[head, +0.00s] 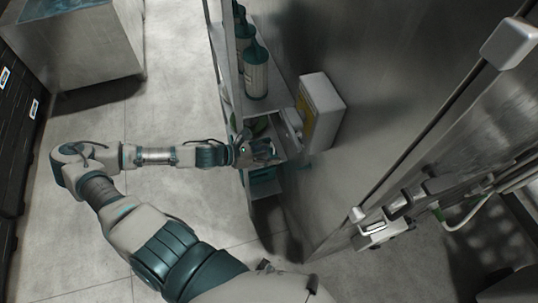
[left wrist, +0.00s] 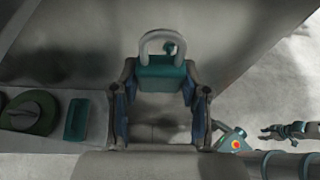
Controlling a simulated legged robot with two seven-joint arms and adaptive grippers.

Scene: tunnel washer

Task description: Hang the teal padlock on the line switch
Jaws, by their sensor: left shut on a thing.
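The teal padlock (left wrist: 160,78) is between the two fingers of my left gripper (left wrist: 160,95) in the left wrist view. Its grey shackle (left wrist: 146,45) points up, away from the gripper. A small teal knob (left wrist: 170,47) shows through the shackle's loop; I cannot tell whether they touch. In the head view my left gripper (head: 262,152) is by the shelf, close to the steel wall, and the padlock is hard to make out. A small teal peg (head: 304,166) shows on the wall just right of it. I cannot tell whether this is the line switch.
A narrow shelf rack (head: 228,75) with teal-topped bottles (head: 256,75) stands beside my left forearm. A white box with a yellow panel (head: 322,112) is on the wall above. A teal block (left wrist: 76,119) and a green round thing (left wrist: 30,112) lie left of the gripper.

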